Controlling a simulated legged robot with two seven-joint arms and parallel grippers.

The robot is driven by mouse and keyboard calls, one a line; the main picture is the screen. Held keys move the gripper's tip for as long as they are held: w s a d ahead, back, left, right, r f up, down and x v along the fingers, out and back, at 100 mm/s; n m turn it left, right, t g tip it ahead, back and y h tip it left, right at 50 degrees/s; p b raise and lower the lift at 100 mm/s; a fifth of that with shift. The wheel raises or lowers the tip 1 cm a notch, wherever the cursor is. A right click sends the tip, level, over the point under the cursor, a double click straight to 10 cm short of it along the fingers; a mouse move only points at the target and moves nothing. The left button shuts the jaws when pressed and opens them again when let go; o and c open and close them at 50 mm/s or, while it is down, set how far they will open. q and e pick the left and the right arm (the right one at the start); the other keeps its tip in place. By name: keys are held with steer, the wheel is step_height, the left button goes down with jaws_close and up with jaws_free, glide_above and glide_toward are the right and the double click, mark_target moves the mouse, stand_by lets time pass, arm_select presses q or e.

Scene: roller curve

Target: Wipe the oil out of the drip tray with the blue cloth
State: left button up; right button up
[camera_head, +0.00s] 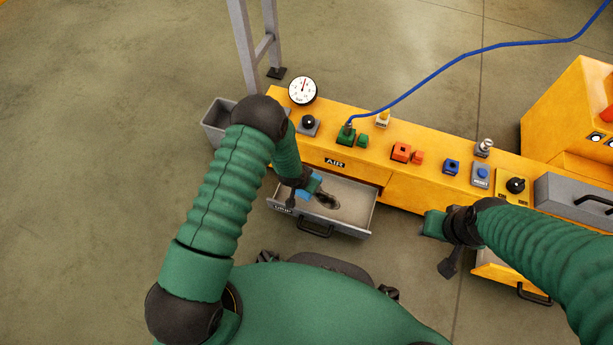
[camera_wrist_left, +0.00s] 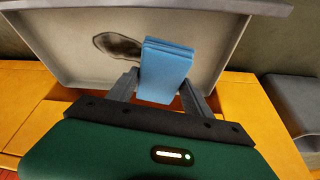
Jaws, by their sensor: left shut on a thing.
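The drip tray (camera_head: 352,214) is a grey drawer pulled out from the yellow bench, with a dark oil patch (camera_head: 327,201) on its pale floor. In the left wrist view the tray (camera_wrist_left: 75,60) fills the upper part and the oil patch (camera_wrist_left: 117,46) lies left of the cloth. My left gripper (camera_head: 305,190) is over the left part of the tray, shut on the folded blue cloth (camera_wrist_left: 166,68). I cannot tell whether the cloth touches the tray floor. My right gripper (camera_head: 433,225) is in front of the bench, away from the tray; its fingers are not clear.
The yellow bench (camera_head: 360,170) carries a gauge (camera_head: 302,90), knobs, buttons and a green connector (camera_head: 346,135) with a blue hose (camera_head: 440,75). A grey bin (camera_head: 217,120) stands at the bench's left end. A second open drawer (camera_head: 500,270) is under my right arm.

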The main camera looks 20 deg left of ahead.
arm_select(q)
step_height(320, 180, up, 2)
steer(key=shift+a+p, duration=0.15)
steer(key=shift+p, duration=0.45)
steer(key=shift+r+p, duration=0.3)
steer(key=shift+r, duration=0.4)
steer(key=shift+f, duration=0.1)
